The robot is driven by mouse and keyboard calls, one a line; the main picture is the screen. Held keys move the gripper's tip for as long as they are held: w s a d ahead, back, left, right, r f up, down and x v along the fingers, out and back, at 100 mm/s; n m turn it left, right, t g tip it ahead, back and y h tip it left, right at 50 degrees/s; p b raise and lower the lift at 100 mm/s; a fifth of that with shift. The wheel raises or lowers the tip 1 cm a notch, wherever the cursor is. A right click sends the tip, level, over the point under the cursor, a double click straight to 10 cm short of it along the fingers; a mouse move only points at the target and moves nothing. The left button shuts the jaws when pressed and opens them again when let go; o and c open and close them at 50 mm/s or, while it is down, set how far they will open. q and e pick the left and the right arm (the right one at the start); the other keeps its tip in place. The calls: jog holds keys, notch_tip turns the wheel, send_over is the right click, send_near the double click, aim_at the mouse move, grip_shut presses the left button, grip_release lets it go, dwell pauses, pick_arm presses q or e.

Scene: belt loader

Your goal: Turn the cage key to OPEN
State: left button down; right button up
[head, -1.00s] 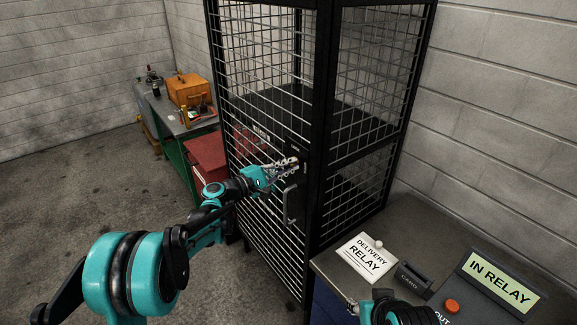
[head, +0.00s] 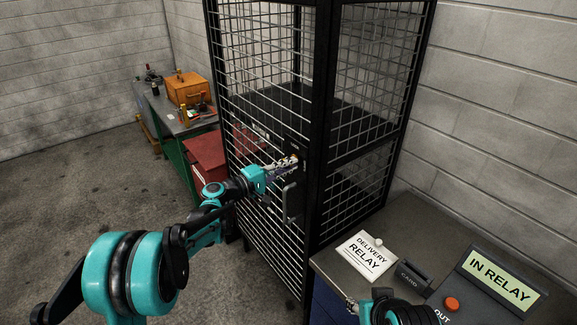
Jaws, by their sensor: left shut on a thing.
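The black wire-mesh cage (head: 321,110) stands in the middle of the head view, with its door facing left. My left gripper (head: 292,161) is at the door's lock area, just above the dark door handle (head: 290,202). It is shut on the cage key, which its fingers mostly hide. I cannot read the key's angle or any OPEN mark at this size. My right gripper (head: 352,305) shows only in part at the bottom edge, by the counter's front corner, and its jaws are not clear.
A counter (head: 405,228) at the lower right holds a DELIVERY RELAY card (head: 366,255), a CARD slot (head: 412,275), a red button (head: 452,304) and an IN RELAY display (head: 500,280). A red cabinet (head: 207,158) and a workbench with an orange box (head: 187,90) stand behind on the left.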

pick_arm(q)
jog(key=c, duration=1.6)
grip_release()
jog(key=v, duration=1.2)
